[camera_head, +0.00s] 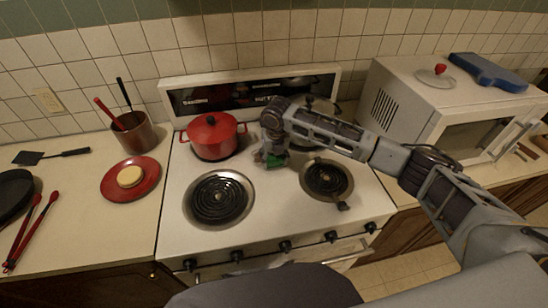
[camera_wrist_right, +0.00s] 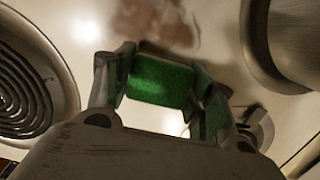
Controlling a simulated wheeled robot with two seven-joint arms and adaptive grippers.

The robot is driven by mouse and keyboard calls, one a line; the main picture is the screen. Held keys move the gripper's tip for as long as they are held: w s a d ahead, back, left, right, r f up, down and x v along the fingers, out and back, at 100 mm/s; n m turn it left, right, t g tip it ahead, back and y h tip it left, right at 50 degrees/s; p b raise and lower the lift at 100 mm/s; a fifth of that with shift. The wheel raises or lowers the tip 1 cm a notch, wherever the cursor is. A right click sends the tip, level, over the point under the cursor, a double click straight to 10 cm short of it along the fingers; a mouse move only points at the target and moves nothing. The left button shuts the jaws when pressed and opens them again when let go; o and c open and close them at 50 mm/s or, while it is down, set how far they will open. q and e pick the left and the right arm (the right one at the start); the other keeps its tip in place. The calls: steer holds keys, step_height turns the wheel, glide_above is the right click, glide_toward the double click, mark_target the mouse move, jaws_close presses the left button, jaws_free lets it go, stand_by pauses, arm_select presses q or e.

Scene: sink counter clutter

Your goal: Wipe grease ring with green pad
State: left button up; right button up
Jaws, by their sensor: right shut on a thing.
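The green pad (camera_head: 276,161) is between the fingers of my right gripper (camera_head: 272,150), over the middle of the white stovetop (camera_head: 263,223). In the right wrist view the pad (camera_wrist_right: 160,80) sits between the two fingertips, so the gripper is shut on it. A brown, smeared grease patch (camera_wrist_right: 155,20) shows on the white surface just beyond the pad. In the head view I cannot make out the grease; the gripper and arm probably cover part of that area. Whether the pad touches the stovetop is unclear. My left gripper is not in view.
A red pot (camera_head: 212,137) stands left of the gripper, and a steel pot (camera_head: 318,106) stands behind my arm. A microwave (camera_head: 410,90) is at right; a red plate (camera_head: 115,192) and crock (camera_head: 135,135) are at left.

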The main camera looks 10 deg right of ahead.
steer(key=shift+f, duration=0.55)
stand_by(0.4)
steer(key=shift+w+r, duration=0.1)
steer(key=shift+w, duration=1.65)
steer(key=shift+w, duration=0.1)
steer(key=shift+w+b, duration=0.45)
steer(key=shift+w, duration=1.2)
steer(key=shift+w, duration=0.1)
